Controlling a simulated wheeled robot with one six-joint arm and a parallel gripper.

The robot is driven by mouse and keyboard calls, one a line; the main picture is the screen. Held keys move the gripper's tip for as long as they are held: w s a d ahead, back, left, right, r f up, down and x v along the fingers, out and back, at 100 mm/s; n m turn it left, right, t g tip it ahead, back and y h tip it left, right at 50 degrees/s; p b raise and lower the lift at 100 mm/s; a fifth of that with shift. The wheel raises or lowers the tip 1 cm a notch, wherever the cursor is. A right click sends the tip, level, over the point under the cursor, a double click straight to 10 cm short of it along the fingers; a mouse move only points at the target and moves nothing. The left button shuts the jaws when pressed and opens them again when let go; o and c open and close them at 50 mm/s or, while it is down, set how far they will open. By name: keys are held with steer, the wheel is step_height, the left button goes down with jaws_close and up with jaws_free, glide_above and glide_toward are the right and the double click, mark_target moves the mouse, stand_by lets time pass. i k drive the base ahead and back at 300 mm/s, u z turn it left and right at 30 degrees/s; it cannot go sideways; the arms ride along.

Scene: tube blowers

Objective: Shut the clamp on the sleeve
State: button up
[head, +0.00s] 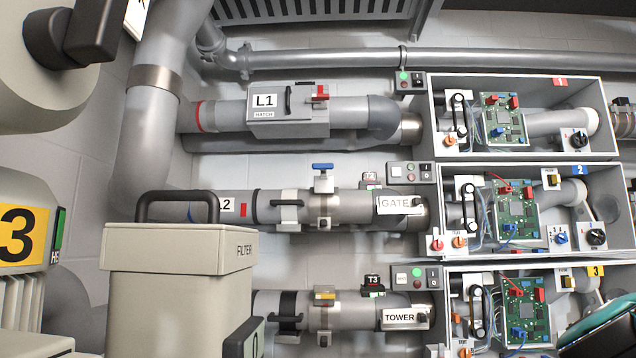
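On the middle pipe line, a pale collar with a black handle (288,204) sits around the pipe. Just right of it, a clamp-like band with a raised blue T-handle (323,168) stands on the pipe. On the lower line, a dark sleeve-like band with a black handle (287,320) sits beside a fitting with a yellow top (324,296). I cannot tell which of these is the task's clamp and sleeve, nor whether either fitting is open or shut. My gripper is not clearly seen in this view.
A beige FILTER box (175,290) with a black handle stands in front at lower left and hides part of the lower lines. Grey cabinets with green boards (517,215) stand at right. A dark and teal part (602,325) enters at lower right; I cannot tell what it is.

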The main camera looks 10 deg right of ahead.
mark_target(323, 167)
steer(key=u, duration=0.5)
steer(key=k, duration=1.2)
steer(key=z, duration=0.05)
steer(key=i, duration=0.6)
steer(key=z, duration=1.05)
steer(key=i, duration=1.95)
steer(key=u, duration=0.2)
